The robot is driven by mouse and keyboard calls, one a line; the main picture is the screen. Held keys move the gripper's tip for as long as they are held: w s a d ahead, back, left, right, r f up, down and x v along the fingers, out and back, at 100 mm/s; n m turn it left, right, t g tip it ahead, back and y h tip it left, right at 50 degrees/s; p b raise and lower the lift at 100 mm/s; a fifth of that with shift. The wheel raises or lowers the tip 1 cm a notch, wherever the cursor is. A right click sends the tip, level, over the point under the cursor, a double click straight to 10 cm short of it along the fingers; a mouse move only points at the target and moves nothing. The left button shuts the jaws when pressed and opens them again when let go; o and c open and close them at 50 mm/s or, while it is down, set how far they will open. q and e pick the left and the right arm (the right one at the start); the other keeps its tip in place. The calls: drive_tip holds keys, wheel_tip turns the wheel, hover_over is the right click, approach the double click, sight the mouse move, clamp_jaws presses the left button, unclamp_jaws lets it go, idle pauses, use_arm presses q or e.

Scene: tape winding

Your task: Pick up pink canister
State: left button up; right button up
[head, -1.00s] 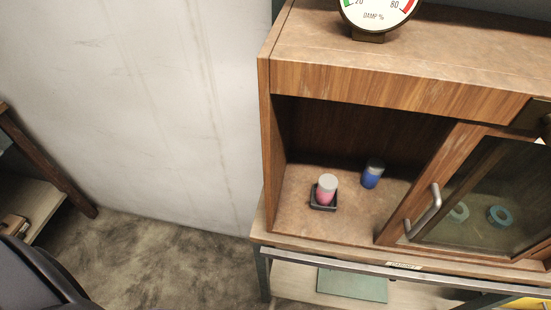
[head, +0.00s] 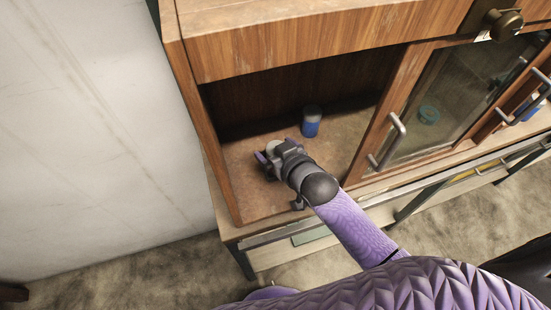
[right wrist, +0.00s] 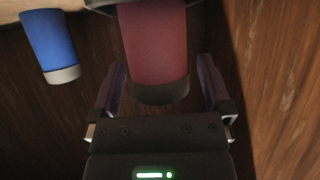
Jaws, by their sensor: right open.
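The pink canister (right wrist: 155,45) stands inside the open cabinet bay. In the right wrist view, which looks upside down, its grey-lidded end reaches between the two fingers of my right gripper (right wrist: 162,88). The fingers are open, with a gap on each side of the canister. In the head view my right gripper (head: 268,158) is at the canister and hides most of it; only its pale lid (head: 272,147) shows. The dark square holder (right wrist: 101,4) under the canister is mostly out of view. My left gripper is not in view.
A blue canister (head: 311,122) with a grey lid stands further back in the bay; it also shows in the right wrist view (right wrist: 48,45). The cabinet's left wall (head: 218,158) is close to my gripper. A glass door (head: 440,105) with a handle is at right.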

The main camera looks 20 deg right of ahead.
drive_tip(key=c, duration=1.3)
